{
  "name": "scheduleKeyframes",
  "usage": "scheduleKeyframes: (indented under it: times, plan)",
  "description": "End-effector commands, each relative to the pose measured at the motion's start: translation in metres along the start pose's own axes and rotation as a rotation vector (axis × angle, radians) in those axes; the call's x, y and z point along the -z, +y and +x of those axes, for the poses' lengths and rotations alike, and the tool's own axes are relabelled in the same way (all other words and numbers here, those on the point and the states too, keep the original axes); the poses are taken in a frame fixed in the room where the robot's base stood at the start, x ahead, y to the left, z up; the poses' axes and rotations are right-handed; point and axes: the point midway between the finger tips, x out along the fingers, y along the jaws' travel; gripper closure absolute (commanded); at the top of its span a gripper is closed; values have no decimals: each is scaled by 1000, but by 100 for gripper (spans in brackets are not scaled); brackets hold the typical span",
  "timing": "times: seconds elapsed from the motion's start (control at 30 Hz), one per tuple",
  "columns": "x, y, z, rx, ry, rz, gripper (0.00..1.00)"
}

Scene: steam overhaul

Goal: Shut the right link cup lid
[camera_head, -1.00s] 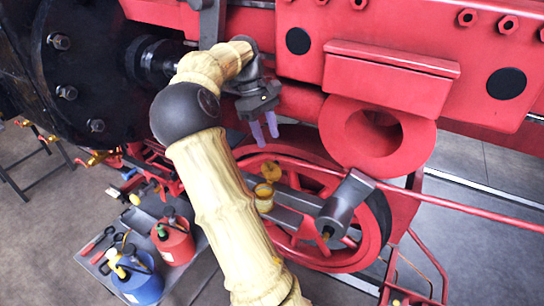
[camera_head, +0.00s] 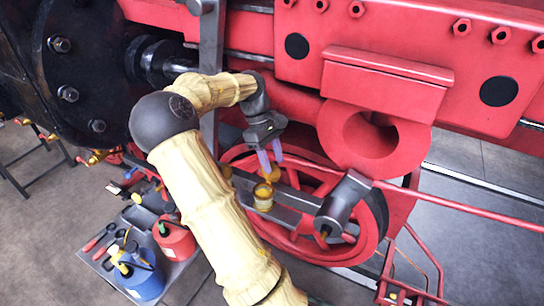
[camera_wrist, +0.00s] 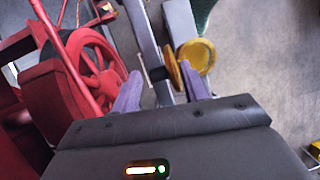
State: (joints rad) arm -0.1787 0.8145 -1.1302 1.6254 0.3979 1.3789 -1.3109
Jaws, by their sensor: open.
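The right link cup (camera_head: 263,199) is a small yellow cup on the grey rod in front of the red wheel. Its gold lid (camera_head: 271,174) stands raised behind the cup's rim, so the cup is open. My gripper (camera_head: 271,163) is open and pointing down, with its purple fingertips just above and in front of the lid. The fingertips partly cover the lid. In the wrist view, a gold disc seen nearly edge-on (camera_wrist: 171,69) lies between my finger ends, nearer the right finger. A round gold face (camera_wrist: 199,55) is beside it. I cannot tell contact.
Another yellow cup (camera_head: 226,172) is partly hidden behind my arm. The red spoked wheel (camera_head: 340,245) and a grey crank end (camera_head: 343,205) are close on the right. A red ring block (camera_head: 375,135) overhangs above. A tray with red (camera_head: 175,240) and blue (camera_head: 140,275) cans stands lower left.

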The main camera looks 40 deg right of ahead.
Motion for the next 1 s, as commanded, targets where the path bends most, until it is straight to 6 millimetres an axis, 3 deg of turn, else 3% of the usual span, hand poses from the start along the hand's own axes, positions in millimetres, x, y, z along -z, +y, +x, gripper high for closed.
scheduleKeyframes:
  times: [0.07,0.23,0.27,1.0]
  plan:
    - [0,0,0,0,0,0,57]
    - [0,0,0,-1,0,0,91]
    - [0,0,0,-1,0,0,92]
    - [-1,0,-1,-16,1,7,93]
